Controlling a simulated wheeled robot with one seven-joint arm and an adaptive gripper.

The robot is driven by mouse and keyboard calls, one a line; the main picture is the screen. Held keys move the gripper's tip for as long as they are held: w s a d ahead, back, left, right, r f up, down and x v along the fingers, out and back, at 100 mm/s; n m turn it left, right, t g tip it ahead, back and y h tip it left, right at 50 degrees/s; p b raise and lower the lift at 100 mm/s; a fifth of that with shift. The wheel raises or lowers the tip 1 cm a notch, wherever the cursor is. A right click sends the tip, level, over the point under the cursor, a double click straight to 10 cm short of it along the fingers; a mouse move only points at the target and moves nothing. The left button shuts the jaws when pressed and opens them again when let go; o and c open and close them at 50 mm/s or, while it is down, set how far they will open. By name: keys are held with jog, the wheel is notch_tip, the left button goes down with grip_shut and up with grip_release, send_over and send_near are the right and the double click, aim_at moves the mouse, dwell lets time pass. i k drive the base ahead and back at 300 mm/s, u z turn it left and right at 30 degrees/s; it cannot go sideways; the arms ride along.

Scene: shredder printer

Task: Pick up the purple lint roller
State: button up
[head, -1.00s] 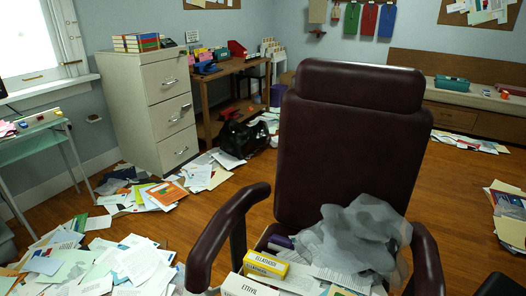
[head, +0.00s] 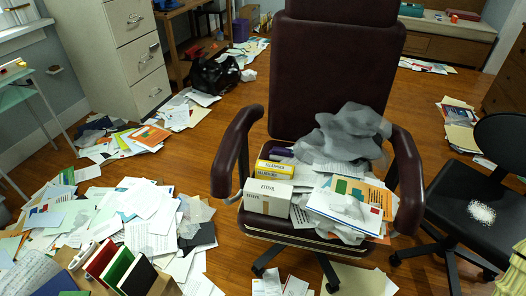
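A small purple item (head: 281,153) shows on the seat of the dark red office chair (head: 337,75), at the back left of the seat. It is mostly hidden behind a yellow box (head: 274,169) and the chair's left armrest, so I cannot tell whether it is the lint roller. A white box (head: 267,198), papers and a crumpled grey sheer cloth (head: 348,130) crowd the same seat. My gripper is not in view.
Loose papers (head: 140,220) cover the floor at the left. A black chair (head: 465,205) stands at the right. A grey filing cabinet (head: 125,55) and a black bag (head: 214,73) are behind. Bare wooden floor shows left of and behind the red chair.

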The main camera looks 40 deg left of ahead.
aim_at(278, 153)
jog(key=u, duration=0.65)
jog(key=i, duration=0.6)
jog(key=u, duration=0.35)
jog(key=k, duration=0.4)
jog(key=u, duration=0.15)
